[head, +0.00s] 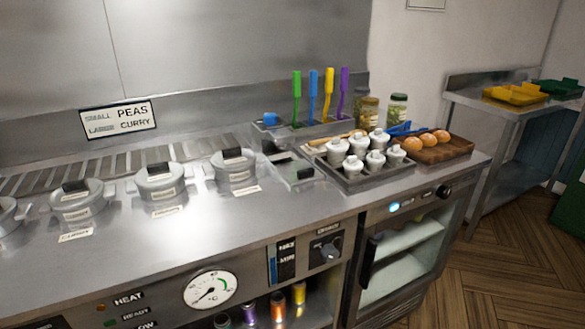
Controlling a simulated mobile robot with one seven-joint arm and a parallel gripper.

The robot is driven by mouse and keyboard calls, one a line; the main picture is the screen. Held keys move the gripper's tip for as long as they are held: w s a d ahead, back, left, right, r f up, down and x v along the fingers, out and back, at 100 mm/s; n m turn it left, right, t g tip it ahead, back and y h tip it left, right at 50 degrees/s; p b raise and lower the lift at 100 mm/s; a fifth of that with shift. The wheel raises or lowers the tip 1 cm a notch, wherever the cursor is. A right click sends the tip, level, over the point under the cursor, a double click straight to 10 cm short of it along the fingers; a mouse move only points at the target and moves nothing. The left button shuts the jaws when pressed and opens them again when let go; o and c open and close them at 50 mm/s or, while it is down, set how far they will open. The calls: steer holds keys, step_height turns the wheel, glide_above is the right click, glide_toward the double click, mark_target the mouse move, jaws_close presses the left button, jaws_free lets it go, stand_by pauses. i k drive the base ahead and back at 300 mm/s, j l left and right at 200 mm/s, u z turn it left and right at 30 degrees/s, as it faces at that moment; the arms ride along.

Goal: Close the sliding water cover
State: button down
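A flat metal plate with a small black handle (305,173) lies on the steel counter, right of the round lidded pots. It looks like the sliding water cover (292,178). A dark area (272,158) shows just behind and left of it; it looks like an uncovered opening, but the detail is too small to be sure. My gripper is not in view.
Several round lidded pots (160,182) line the counter's left and middle. A tray of white containers (352,181) stands close right of the plate. Colored upright utensils (313,95) and jars stand behind. The counter's front strip (200,245) is clear.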

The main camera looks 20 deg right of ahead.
mark_target(299, 171)
steer(key=z, duration=0.75)
steer(key=i+j+z, duration=0.25)
steer(key=j+z, duration=0.2)
steer(key=i+j+z, duration=0.2)
steer(key=j+z, duration=0.3)
steer(key=i+l, duration=0.05)
steer(key=l, duration=0.1)
